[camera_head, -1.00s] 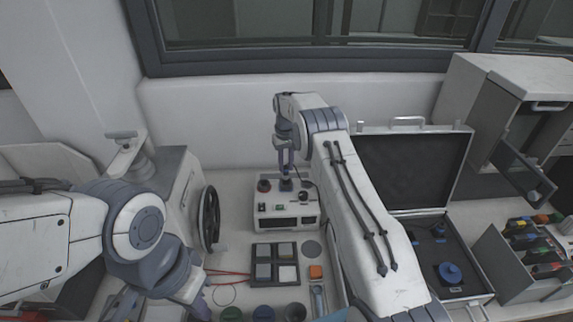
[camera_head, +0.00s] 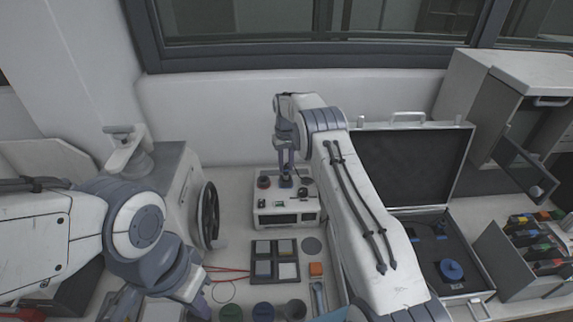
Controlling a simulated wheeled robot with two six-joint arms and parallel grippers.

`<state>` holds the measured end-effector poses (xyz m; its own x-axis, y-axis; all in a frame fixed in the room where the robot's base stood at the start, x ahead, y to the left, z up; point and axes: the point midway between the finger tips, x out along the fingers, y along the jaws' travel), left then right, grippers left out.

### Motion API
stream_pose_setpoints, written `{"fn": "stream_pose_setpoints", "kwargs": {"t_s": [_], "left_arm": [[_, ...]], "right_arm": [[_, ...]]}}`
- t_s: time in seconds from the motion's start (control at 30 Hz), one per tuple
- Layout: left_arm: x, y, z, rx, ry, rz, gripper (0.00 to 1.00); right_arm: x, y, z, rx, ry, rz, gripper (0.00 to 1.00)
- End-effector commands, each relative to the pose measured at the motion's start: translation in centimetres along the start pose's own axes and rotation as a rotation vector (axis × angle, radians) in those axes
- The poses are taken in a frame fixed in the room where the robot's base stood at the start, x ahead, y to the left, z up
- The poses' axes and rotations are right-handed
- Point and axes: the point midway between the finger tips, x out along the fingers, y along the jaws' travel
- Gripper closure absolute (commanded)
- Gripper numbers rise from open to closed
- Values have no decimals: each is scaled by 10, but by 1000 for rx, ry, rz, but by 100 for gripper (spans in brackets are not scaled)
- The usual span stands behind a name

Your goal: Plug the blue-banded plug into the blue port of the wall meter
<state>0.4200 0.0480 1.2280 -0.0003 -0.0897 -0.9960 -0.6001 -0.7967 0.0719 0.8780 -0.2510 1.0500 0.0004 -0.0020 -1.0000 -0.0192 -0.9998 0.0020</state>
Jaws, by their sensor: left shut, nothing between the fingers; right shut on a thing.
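The meter (camera_head: 288,219), a white box with dark display windows on its front, stands on the bench against the back wall. My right gripper (camera_head: 286,174) reaches over it, pointing down, and is shut on a small dark plug (camera_head: 286,183) at the meter's top. The plug's band is too small to make out. The blue port cannot be told apart, and I cannot tell whether the plug is seated. A dark cable (camera_head: 305,181) curves beside it. My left gripper (camera_head: 198,306) is low at the left, shut and empty, partly cut off by the frame.
A handwheel machine (camera_head: 209,216) stands left. An open case (camera_head: 414,165) and a rack (camera_head: 491,249) of coloured items stand right. Red leads (camera_head: 228,268) lie near my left gripper.

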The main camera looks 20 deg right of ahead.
Motion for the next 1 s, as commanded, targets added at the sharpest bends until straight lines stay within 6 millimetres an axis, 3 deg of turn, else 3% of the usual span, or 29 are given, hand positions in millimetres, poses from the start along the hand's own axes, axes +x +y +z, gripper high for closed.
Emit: {"fn": "stream_pose_setpoints", "kwargs": {"t_s": [0.6, 1.0], "left_arm": [[13, -1, 1, 0, 0, 0, 100], [14, -1, 1, 0, 0, 0, 100]], "right_arm": [[19, 0, -1, 0, 0, 0, 100], [20, 0, -1, 0, 1, 0, 100]]}}
